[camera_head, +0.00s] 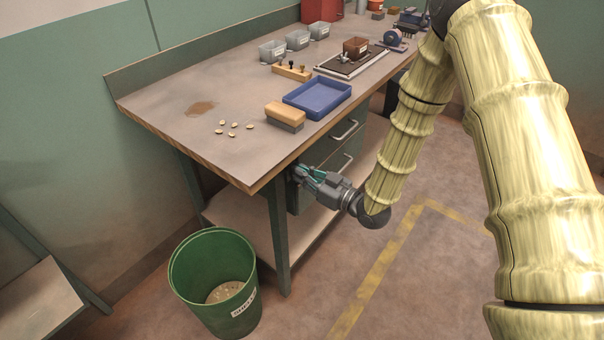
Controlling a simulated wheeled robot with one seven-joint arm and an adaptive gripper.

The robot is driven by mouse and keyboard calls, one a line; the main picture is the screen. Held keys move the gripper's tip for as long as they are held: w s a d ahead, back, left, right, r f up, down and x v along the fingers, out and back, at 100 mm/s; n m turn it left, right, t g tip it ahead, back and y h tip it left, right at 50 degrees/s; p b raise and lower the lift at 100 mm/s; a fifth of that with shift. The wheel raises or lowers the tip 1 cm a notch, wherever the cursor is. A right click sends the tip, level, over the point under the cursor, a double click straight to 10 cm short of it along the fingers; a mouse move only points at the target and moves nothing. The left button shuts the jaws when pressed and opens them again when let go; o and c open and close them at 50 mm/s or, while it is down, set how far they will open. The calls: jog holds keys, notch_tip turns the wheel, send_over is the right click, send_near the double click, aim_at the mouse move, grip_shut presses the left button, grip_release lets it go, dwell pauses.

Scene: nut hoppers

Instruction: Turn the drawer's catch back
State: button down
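A green drawer unit (327,148) hangs under the workbench. Two drawer fronts show, each with a pale bar handle: the upper handle (345,131) and the lower handle (347,163). My gripper (299,174) is at the left side of the unit, beside the bench's front leg and just below the bench top's edge. Its fingers point left, toward the unit's near edge. The catch cannot be made out; it may be hidden behind my gripper. The fingers are too small here to tell whether they are open, shut or touching anything.
The workbench (165,108) carries a blue tray (318,111), a wood-backed brush (285,112), several nuts and clear bins. A green bucket (195,300) stands on the floor left of the bench's front leg (279,235). A lower shelf (240,215) lies below. Floor to the right is clear.

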jog(key=shift+m, duration=0.3)
jog(key=shift+w+d+f+m+p, duration=0.1)
jog(key=shift+w+d+f+m, duration=0.05)
jog(key=shift+m, duration=2.7)
jog(key=shift+w+d+f+m+p, duration=0.15)
jog(key=shift+w+f+m, duration=0.05)
jog(key=shift+m, duration=2.7)
jog(key=shift+w+d+f+m+p, duration=0.1)
jog(key=shift+w+d+f+m, duration=0.05)
jog(key=shift+m, duration=2.7)
jog(key=c, duration=1.7)
grip_release()
jog(key=shift+o, duration=0.2)
jog(key=v, duration=1.2)
